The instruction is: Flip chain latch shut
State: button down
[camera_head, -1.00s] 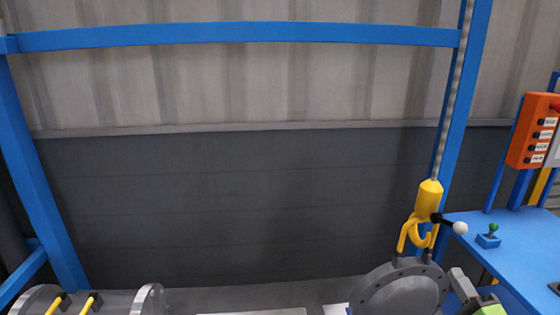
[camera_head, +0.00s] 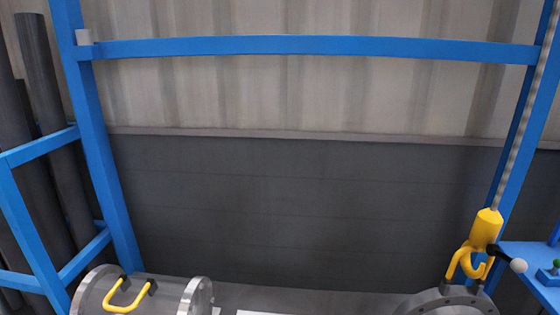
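A yellow hook block (camera_head: 486,228) hangs on a grey chain (camera_head: 521,140) at the right, beside the blue upright. Its yellow hook (camera_head: 466,262) is at the top of a grey flanged disc (camera_head: 446,303), by dark lugs; whether it is seated in them I cannot tell. A black lever with a white ball knob (camera_head: 518,265) sticks out to the right of the block. It may be the latch, but its state is unclear. My gripper is not in view.
A grey flanged cylinder (camera_head: 165,296) with a yellow handle (camera_head: 130,297) lies at the lower left. A blue frame (camera_head: 310,45) spans the view. Dark pipes (camera_head: 55,140) lean at the left.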

aim_at(519, 265)
jog(key=l+z, duration=0.1)
jog(key=z, duration=0.3)
jog(key=i+z, duration=0.1)
jog(key=z, duration=0.3)
jog(key=l+z, duration=0.15)
jog(key=z, duration=0.25)
